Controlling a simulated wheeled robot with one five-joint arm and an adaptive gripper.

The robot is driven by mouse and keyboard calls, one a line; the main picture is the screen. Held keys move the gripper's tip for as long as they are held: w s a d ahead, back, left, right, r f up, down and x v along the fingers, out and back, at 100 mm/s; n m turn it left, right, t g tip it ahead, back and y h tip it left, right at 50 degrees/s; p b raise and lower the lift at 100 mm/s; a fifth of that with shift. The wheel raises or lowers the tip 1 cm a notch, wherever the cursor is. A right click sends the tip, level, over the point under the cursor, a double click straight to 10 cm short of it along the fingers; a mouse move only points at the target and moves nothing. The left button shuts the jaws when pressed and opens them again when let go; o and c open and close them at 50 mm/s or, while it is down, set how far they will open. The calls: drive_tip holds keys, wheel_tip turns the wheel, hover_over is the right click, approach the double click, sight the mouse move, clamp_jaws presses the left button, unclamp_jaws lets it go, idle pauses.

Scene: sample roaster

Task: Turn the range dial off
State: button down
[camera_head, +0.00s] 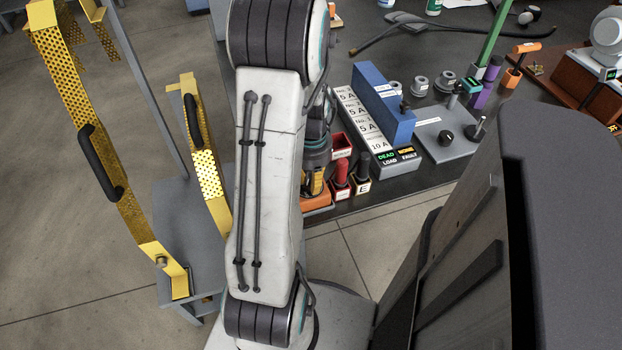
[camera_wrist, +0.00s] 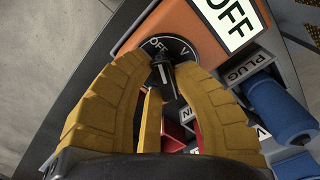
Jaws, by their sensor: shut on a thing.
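The range dial (camera_wrist: 183,48) is a round black disc with white OFF and V marks, set in an orange housing (camera_wrist: 185,22) in the wrist view. A dark knob (camera_wrist: 162,72) stands at its middle, partly hidden by my fingers. The knob's upper end lies near the OFF mark, but I cannot tell its exact setting. My gripper (camera_wrist: 164,66) has its yellow fingers on either side of the knob and is shut on it. In the head view my gripper (camera_head: 315,180) is low over the orange housing (camera_head: 318,204) at the bench edge, and the dial is hidden.
A white OFF plate (camera_wrist: 231,17) lies above the dial. A blue cylinder (camera_wrist: 278,108) is close on the right. Red (camera_head: 341,172) and black (camera_head: 363,166) posts, a labelled strip (camera_head: 364,122) and a blue block (camera_head: 384,102) stand right of my gripper. Yellow perforated guards (camera_head: 205,150) stand left.

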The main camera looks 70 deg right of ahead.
sight(311, 179)
drive_tip(key=shift+a, duration=0.1)
drive_tip(key=c, duration=1)
unclamp_jaws()
drive_tip(key=shift+o, duration=0.2)
wheel_tip(311, 179, up, 12)
drive_tip(key=shift+f, duration=0.1)
idle(0.4)
